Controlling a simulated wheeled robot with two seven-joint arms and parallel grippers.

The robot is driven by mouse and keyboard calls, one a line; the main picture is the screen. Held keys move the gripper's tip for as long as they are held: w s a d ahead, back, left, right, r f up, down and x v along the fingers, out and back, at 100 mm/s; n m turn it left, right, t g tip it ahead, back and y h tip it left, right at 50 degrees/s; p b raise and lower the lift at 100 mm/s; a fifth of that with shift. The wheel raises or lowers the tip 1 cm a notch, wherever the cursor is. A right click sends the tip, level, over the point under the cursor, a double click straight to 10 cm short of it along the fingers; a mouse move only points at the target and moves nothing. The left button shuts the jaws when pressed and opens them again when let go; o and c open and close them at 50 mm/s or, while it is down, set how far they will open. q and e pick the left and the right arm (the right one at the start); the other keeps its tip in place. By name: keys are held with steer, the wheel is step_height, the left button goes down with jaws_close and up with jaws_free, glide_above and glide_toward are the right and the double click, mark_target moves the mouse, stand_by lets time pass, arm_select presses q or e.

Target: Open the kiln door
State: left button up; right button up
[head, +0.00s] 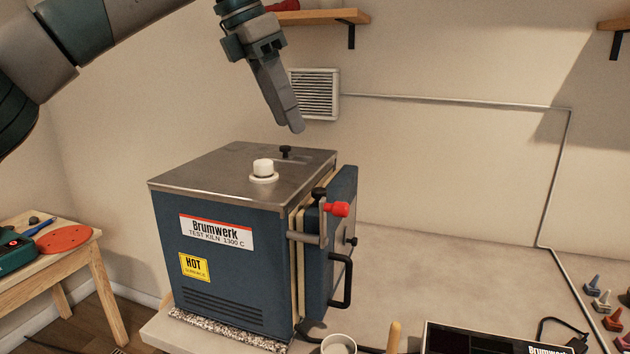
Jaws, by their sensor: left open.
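The blue kiln (225,275) with a grey metal top stands on a pale bench. Its blue door (340,215) is on the right side, with pale edging between it and the body. I cannot tell whether the door is fully closed or slightly ajar. A black handle (346,283) is on the door's face. A latch with a red knob (337,209) sits at the door's near upper edge. My left gripper (293,126) is open, pointing down above and behind the kiln top, apart from the door and handle. Its fingers overlap in this view. My right gripper is out of view.
A white plug (263,168) and a black knob (286,152) stand up from the kiln top. A cup (338,344), a wooden handle (393,337) and a dark control box (480,340) are in front of the door. The bench behind them is mostly clear.

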arm_select(q)
steer(key=p, duration=0.1)
glide_above(319, 189)
steer(key=s+a, duration=0.2)
steer(key=f, duration=0.8)
steer(key=shift+w+a+f, duration=0.2)
steer(key=shift+w+f, duration=0.05)
steer(key=shift+f, duration=0.05)
steer(key=x, duration=0.3)
steer(key=shift+d+f+p, duration=0.1)
steer(key=shift+f+p, duration=0.1)
steer(key=shift+p, duration=0.1)
steer(key=shift+w+d+f, duration=0.2)
steer(key=shift+f, duration=0.5)
steer(key=c, duration=0.8)
jaws_close()
steer(key=shift+d, duration=0.1)
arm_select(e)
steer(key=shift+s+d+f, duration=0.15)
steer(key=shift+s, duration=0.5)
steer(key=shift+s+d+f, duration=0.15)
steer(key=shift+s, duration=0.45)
